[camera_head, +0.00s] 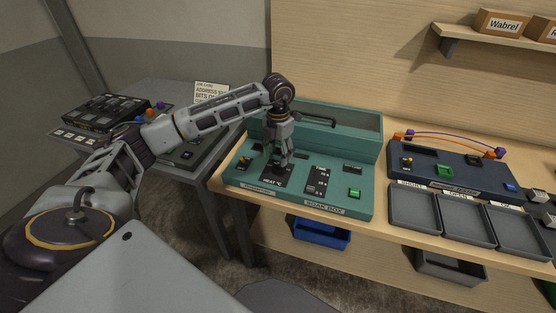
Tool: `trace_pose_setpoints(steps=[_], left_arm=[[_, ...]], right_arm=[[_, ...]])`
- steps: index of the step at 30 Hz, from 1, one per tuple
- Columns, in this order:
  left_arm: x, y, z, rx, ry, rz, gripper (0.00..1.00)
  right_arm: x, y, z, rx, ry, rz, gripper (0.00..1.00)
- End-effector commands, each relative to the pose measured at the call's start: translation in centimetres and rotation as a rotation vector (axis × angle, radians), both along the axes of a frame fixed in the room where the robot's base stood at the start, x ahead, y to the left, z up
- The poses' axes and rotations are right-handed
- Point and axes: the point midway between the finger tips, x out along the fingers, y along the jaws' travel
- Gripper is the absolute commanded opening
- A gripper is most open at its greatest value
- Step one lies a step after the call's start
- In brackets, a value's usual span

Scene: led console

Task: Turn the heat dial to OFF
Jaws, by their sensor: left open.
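The heat dial's panel (275,181), a dark plate marked "HEAT", is on the sloping front of the green soak box (335,205) on the wooden bench. My left gripper (282,163) points down over the upper part of this panel, with its fingers at or just above the dial. The fingers hide most of the dial, so its setting and any contact cannot be made out. The left gripper is open. My right gripper is not in view.
Right of the dial are a dark switch panel (318,181) and a green button (354,193). A blue console (445,170) with arched cables and grey trays (414,207) stand further right. A grey table (188,98) with a black console (105,112) is at left.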

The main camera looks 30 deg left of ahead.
Motion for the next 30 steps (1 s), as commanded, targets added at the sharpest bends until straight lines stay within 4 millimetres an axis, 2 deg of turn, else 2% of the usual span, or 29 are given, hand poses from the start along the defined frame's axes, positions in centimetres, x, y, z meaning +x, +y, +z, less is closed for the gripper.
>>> trace_pose_setpoints(steps=[9, 15, 30], left_arm=[[0.1, 0.0, 4.8, 0.0, -0.004, 0.0, 0.55], [0.1, 0.0, 6.8, 0.0, -0.003, 0.0, 0.55], [0.0, 0.0, 7.4, 0.0, -0.002, 0.0, 0.55]], right_arm=[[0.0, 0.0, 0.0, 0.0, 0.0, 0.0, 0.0], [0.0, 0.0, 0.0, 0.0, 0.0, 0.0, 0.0], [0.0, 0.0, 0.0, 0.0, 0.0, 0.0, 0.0]])
